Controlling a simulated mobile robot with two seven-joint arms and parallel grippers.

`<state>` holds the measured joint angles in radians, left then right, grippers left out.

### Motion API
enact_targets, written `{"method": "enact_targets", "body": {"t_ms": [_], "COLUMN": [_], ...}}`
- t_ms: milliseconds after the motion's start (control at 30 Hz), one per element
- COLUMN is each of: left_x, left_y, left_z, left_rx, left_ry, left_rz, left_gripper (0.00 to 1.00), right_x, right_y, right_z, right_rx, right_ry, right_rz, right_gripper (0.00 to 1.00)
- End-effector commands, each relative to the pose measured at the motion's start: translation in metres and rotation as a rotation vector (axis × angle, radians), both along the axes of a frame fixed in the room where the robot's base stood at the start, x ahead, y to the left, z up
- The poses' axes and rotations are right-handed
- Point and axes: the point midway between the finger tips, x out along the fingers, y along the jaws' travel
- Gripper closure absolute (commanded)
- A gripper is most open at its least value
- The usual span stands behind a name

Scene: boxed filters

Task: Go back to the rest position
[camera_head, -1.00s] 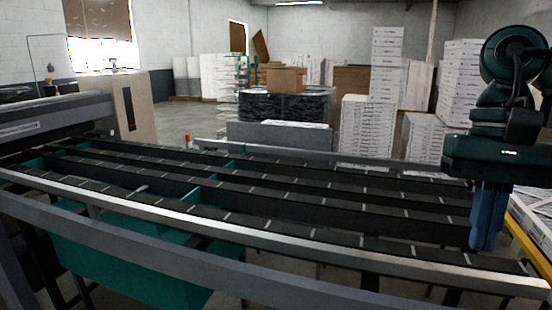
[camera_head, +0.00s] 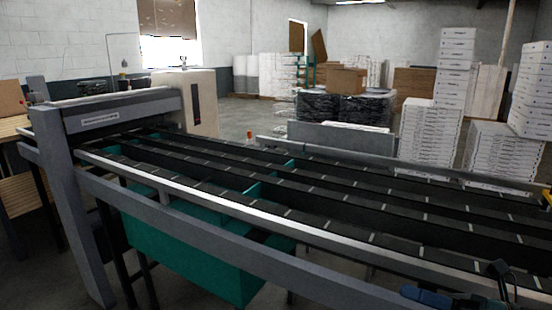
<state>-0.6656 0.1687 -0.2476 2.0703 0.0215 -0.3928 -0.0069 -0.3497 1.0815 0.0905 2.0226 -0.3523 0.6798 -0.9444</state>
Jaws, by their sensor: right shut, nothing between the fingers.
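My right gripper (camera_head: 428,297) shows only in part at the bottom right corner of the head view. Its blue fingers point left and are shut with nothing between them. It is low, at the near side of the conveyor (camera_head: 240,206), and the picture edge cuts off the rest of the arm. I cannot tell its exact distance from the conveyor's near rail. My left gripper is not in view.
The conveyor's dark belts run across the view and look empty. A grey machine frame (camera_head: 60,190) stands at its left end, with a teal bin (camera_head: 190,250) beneath. Stacks of white boxes (camera_head: 430,138) stand behind at the right. A wooden table (camera_head: 15,128) is at far left.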

Motion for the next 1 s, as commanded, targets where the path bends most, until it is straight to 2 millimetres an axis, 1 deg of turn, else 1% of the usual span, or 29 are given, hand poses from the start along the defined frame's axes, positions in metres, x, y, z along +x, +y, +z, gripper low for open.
{"method": "enact_targets", "body": {"t_ms": [33,67,133,167,200,233,267,300,367,400,500,600,700,800,1000], "left_x": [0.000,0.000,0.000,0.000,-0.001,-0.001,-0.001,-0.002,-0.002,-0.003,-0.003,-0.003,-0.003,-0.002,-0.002], "left_y": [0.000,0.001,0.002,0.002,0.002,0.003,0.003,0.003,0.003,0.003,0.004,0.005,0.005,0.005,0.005], "left_z": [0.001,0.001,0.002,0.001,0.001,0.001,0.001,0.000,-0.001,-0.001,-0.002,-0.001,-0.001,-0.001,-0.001], "left_rx": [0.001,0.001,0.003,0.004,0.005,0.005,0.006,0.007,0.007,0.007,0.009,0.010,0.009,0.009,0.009], "left_ry": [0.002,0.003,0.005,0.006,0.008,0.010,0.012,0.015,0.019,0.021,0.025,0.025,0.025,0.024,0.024], "left_rz": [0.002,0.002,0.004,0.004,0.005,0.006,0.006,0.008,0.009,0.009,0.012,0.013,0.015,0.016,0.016], "left_gripper": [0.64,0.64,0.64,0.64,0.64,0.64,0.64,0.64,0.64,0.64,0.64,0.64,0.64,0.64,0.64], "right_x": [0.004,0.006,0.007,0.006,0.002,-0.002,-0.008,-0.017,-0.033,-0.044,-0.071,-0.090,-0.100,-0.103,-0.102], "right_y": [0.000,-0.001,-0.002,-0.001,0.002,0.005,0.010,0.018,0.033,0.045,0.074,0.097,0.109,0.112,0.112], "right_z": [-0.022,-0.036,-0.071,-0.088,-0.111,-0.129,-0.146,-0.170,-0.201,-0.219,-0.252,-0.270,-0.277,-0.280,-0.279], "right_rx": [0.158,0.249,0.468,0.561,0.687,0.784,0.880,1.004,1.181,1.287,1.508,1.645,1.713,1.730,1.726], "right_ry": [0.154,0.250,0.476,0.572,0.704,0.804,0.901,1.030,1.212,1.323,1.550,1.696,1.769,1.789,1.785], "right_rz": [-0.099,-0.158,-0.288,-0.342,-0.411,-0.462,-0.512,-0.576,-0.665,-0.717,-0.827,-0.897,-0.933,-0.942,-0.943], "right_gripper": [1.00,1.00,1.00,1.00,1.00,1.00,1.00,1.00,1.00,1.00,1.00,1.00,1.00,1.00,1.00]}}
